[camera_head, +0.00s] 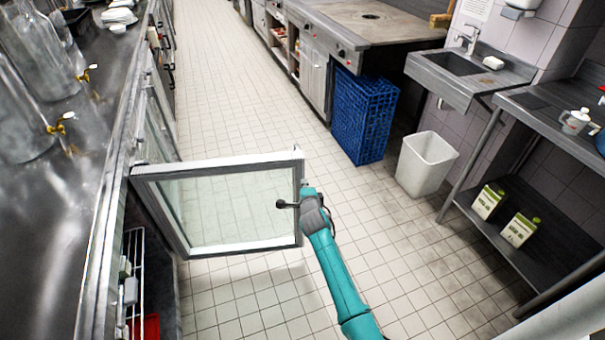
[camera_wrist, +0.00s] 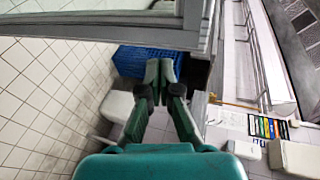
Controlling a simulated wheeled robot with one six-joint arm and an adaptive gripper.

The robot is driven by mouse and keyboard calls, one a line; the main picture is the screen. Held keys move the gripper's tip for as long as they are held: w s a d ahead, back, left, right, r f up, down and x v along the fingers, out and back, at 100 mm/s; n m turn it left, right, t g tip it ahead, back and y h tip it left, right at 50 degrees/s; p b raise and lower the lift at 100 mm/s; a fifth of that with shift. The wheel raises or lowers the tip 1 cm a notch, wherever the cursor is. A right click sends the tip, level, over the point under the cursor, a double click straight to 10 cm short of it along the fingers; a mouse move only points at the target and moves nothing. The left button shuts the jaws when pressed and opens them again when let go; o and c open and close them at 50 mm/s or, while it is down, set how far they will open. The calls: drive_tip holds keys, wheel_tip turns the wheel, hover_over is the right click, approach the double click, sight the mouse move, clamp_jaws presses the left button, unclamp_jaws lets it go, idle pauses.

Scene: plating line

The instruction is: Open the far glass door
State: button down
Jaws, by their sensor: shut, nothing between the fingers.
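A glass door (camera_head: 230,163) with a pale metal frame stands swung out from the counter front, across the aisle. Another glass pane (camera_head: 158,122) shows beyond it along the counter front, roughly in line with the counter. My gripper (camera_head: 308,192) is at the free edge of the swung-out door. In the wrist view my gripper (camera_wrist: 160,70) has its fingertips together, with nothing between them. A door frame (camera_wrist: 100,20) crosses the top of that view, close beyond the fingertips. I cannot tell whether the fingers touch it.
The steel counter (camera_head: 50,200) runs along the left, with an open rack (camera_head: 137,250) below its near end. A blue crate (camera_head: 362,115) and a white bin (camera_head: 426,163) stand to the right. The tiled floor (camera_head: 225,80) between the counters is clear beyond the door.

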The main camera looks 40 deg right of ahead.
sight(300, 169)
drive_tip(key=x, duration=0.4)
drive_tip(key=r+x, duration=0.1)
drive_tip(key=x, duration=0.2)
drive_tip(key=shift+w, duration=0.25)
drive_tip(key=shift+d, duration=0.1)
